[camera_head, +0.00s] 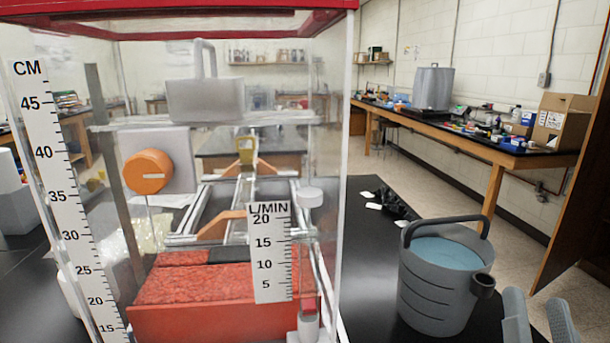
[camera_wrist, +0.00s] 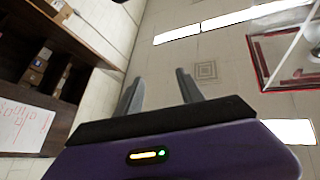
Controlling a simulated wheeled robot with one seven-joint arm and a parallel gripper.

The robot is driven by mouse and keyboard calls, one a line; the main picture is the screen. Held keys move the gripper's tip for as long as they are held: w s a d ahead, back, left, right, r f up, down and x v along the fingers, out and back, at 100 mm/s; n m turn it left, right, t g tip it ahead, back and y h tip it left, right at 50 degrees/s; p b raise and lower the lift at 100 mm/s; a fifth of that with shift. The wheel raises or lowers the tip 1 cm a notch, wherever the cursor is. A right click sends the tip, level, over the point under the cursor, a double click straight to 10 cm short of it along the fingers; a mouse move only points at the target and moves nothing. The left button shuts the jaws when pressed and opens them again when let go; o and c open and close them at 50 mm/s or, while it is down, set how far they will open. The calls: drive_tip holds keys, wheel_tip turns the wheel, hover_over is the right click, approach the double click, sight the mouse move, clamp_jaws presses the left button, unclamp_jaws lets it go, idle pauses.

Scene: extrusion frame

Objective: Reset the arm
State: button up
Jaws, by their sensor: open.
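My gripper (camera_head: 541,322) shows at the bottom right of the head view, with its two grey fingers apart and nothing between them. It is to the right of the grey bucket and apart from it. In the wrist view my gripper (camera_wrist: 160,95) is open and empty. That view faces up toward the ceiling and the upper walls. The rest of the arm is out of the head view.
A clear tank with a red rim (camera_head: 180,10) fills the left of the head view, holding an orange knob (camera_head: 148,171) and a red block (camera_head: 210,315). A grey bucket (camera_head: 438,295) of bluish liquid stands on the black table (camera_head: 368,270). A bench (camera_head: 480,147) runs along the right wall.

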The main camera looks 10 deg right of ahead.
drive_tip(key=s+a+f+n+g+y, duration=0.3)
drive_tip(key=s+a+f+n+y, duration=0.1)
drive_tip(key=s+f, duration=0.7)
drive_tip(key=s+a+f+n+g+y, duration=0.3)
drive_tip(key=s+a+f+g+y, duration=0.1)
drive_tip(key=s+f, duration=0.8)
drive_tip(key=shift+s+a+f+n+y, duration=0.3)
drive_tip(key=shift+a+f+n+y, duration=0.15)
drive_tip(key=shift+a+f, duration=0.35)
